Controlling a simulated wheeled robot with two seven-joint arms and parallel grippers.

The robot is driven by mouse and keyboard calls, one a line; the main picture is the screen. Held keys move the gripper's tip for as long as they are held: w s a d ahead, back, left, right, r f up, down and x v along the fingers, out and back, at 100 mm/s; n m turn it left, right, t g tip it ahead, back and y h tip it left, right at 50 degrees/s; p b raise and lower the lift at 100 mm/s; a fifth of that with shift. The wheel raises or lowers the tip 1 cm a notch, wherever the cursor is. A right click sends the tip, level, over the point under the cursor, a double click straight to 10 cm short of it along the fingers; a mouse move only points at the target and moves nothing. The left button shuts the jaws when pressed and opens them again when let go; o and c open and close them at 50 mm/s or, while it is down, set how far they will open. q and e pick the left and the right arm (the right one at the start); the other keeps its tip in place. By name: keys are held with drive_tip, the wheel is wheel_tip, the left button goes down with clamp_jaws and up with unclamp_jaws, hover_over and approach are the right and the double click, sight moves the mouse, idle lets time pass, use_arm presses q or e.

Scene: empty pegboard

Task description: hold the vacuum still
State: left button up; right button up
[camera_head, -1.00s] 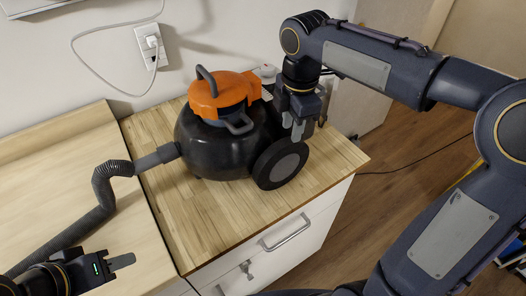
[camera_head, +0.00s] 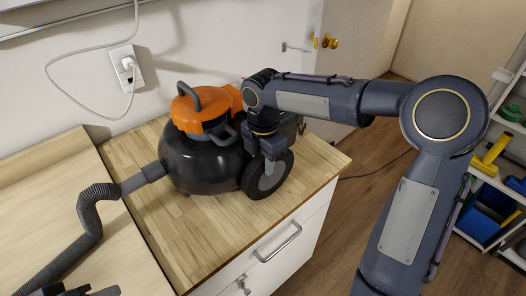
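The vacuum (camera_head: 200,160) has a black round body, an orange top with a dark handle, and a large black wheel. It stands upright on the wooden cabinet top. Its ribbed grey hose (camera_head: 92,215) runs out to the left and down over the lighter counter. My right gripper (camera_head: 269,168) points down at the vacuum's right side, in front of the wheel's upper part. Whether its fingers are closed or touch the vacuum is unclear. Only a small part of my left gripper (camera_head: 88,291) shows at the bottom left edge, beside the hose; its fingers are mostly cut off.
The wooden cabinet top (camera_head: 197,240) has free room in front of the vacuum. A wall outlet (camera_head: 124,66) with a plugged white cable is behind it. A door with a brass handle (camera_head: 329,42) stands at the back. Shelves with a blue bin (camera_head: 487,213) are at the right.

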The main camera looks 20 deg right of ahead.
drive_tip(key=shift+f, duration=0.15)
clamp_jaws()
idle(2.2)
use_arm(q)
drive_tip(key=o, duration=0.5)
